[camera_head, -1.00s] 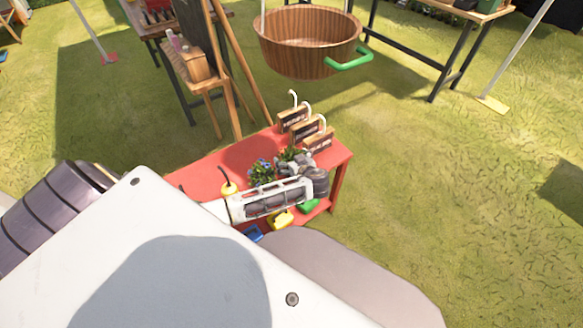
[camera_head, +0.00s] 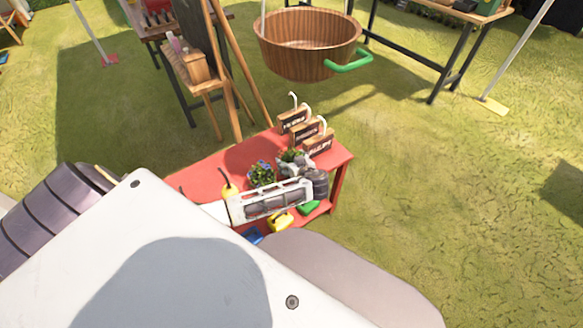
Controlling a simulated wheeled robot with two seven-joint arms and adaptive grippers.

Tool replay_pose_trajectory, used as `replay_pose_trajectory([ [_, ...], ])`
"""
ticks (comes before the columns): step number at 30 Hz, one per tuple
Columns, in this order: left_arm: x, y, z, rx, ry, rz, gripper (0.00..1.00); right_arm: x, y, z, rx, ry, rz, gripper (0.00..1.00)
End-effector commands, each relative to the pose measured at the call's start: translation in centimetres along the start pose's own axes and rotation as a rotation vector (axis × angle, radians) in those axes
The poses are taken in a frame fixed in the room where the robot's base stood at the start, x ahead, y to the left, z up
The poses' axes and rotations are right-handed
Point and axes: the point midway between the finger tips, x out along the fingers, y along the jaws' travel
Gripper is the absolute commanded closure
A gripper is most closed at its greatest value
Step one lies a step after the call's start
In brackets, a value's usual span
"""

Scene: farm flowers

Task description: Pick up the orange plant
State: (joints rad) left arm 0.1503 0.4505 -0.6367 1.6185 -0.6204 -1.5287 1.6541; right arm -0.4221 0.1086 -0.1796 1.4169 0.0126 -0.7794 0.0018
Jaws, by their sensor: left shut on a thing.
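My left gripper (camera_head: 297,166) is over the right part of the red table (camera_head: 210,171), at the end of my white and grey arm. It is shut on a small leafy plant (camera_head: 290,155), which I take for the orange plant. The gripper and wrist hide much of it, and its flower colour is hard to make out. A plant with blue flowers (camera_head: 262,172) stands on the table just left of the gripper. My right gripper is not in view.
Wooden signs with white hooks (camera_head: 306,131) stand along the table's back right edge. A yellow watering can (camera_head: 228,189) is on the left. Yellow (camera_head: 281,221) and green (camera_head: 309,208) items lie below the tabletop. A wooden tub (camera_head: 308,45) hangs behind. Grass on the right is open.

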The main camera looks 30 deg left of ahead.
Motion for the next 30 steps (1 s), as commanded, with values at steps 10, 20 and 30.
replay_pose_trajectory([
  [10, -0.5, 0.0, -0.9, -0.002, 0.001, 0.0, 0.55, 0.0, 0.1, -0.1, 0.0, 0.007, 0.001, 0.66],
  [20, -2.5, 0.0, -4.6, -0.004, 0.0, 0.001, 0.55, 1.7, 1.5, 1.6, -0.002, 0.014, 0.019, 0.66],
  [30, -4.5, 0.0, -8.2, -0.002, 0.0, 0.0, 0.55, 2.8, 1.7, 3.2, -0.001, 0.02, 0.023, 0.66],
])
